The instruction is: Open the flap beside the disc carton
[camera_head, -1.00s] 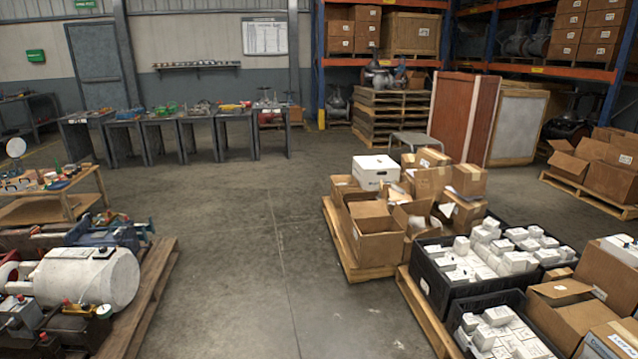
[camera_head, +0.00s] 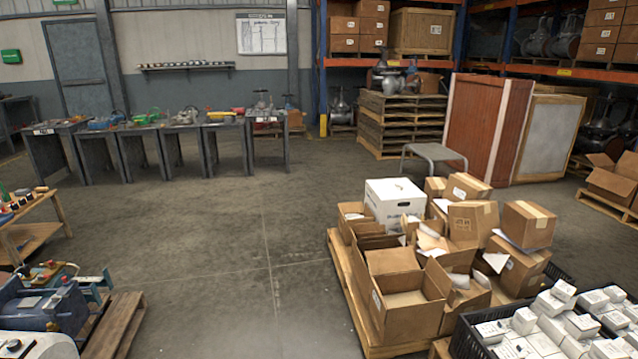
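My gripper is not in view. Several brown cartons stand on a low wooden pallet (camera_head: 350,290) right of centre. An open, empty-looking carton (camera_head: 410,305) is at its front, with its flaps raised. Closed taped cartons (camera_head: 474,222) and (camera_head: 528,224) sit behind and to the right. A white lidded box (camera_head: 395,203) stands at the back. Loose papers and white items show among the open cartons. I cannot tell which one is the disc carton, nor which flap is beside it.
A black crate (camera_head: 470,343) of small white boxes stands at lower right. A grey stool (camera_head: 432,153) and stacked pallets (camera_head: 400,125) are behind. A row of dark tables (camera_head: 50,128) lines the back left. A pallet of equipment (camera_head: 118,325) is at lower left. The floor between is clear.

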